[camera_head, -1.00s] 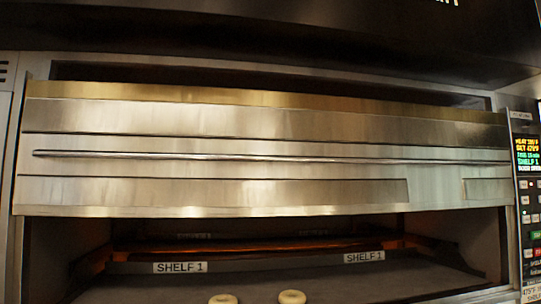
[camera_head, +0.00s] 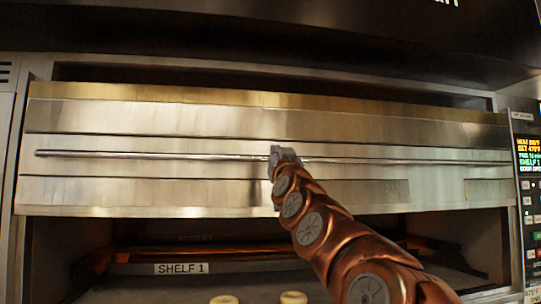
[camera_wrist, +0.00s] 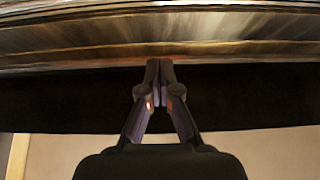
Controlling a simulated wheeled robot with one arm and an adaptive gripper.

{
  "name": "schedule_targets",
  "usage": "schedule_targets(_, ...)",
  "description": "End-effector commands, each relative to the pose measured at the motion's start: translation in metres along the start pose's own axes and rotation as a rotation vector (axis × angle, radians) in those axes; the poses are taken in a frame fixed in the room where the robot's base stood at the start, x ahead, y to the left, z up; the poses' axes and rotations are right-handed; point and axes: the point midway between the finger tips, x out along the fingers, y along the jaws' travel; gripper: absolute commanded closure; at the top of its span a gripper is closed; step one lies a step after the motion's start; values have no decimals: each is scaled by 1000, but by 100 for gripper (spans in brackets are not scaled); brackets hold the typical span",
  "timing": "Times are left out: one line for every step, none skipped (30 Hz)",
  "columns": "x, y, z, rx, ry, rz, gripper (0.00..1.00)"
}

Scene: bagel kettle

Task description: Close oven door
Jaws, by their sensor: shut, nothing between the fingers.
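The oven door (camera_head: 150,116) is a wide, brushed-steel panel, raised so that the opening below it is uncovered. A long thin handle bar (camera_head: 130,155) runs across it. My copper-coloured arm reaches up from the lower right in the head view, its end in front of the middle of the door near the bar; my gripper's fingers are hidden there. In the wrist view, my gripper (camera_wrist: 159,66) has its fingers together with nothing between them. The shiny metal of the door (camera_wrist: 160,30) lies just past the fingertips. I cannot tell whether they touch it.
Below the door is the open oven chamber with a "SHELF 1" label (camera_head: 181,268). Two bagels, the left one (camera_head: 224,299) and the right one (camera_head: 293,297), lie at the front. A control panel (camera_head: 529,185) with a lit display stands at the right edge.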

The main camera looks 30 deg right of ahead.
Motion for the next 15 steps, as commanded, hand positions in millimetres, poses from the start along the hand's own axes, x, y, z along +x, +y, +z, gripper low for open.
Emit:
schedule_targets(2,3,-2,-1,8,6,100)
schedule_targets(4,3,-3,-1,10,8,100)
schedule_targets(6,4,-4,-1,10,8,100)
schedule_targets(8,3,-4,-1,10,8,100)
schedule_targets(10,3,-3,-1,9,7,100)
schedule_targets(14,2,-2,-1,7,6,100)
schedule_targets(17,2,-2,-1,6,5,100)
schedule_targets(20,1,-1,-1,5,5,100)
schedule_targets(25,1,-1,-2,4,5,100)
schedule_targets(28,2,-2,-2,5,5,100)
schedule_targets(30,2,-2,-2,6,5,100)
schedule_targets(34,2,-3,-1,6,5,100)
schedule_targets(37,1,-3,-1,5,4,100)
schedule_targets(40,1,-2,-1,5,3,100)
schedule_targets(44,1,-2,-1,4,3,100)
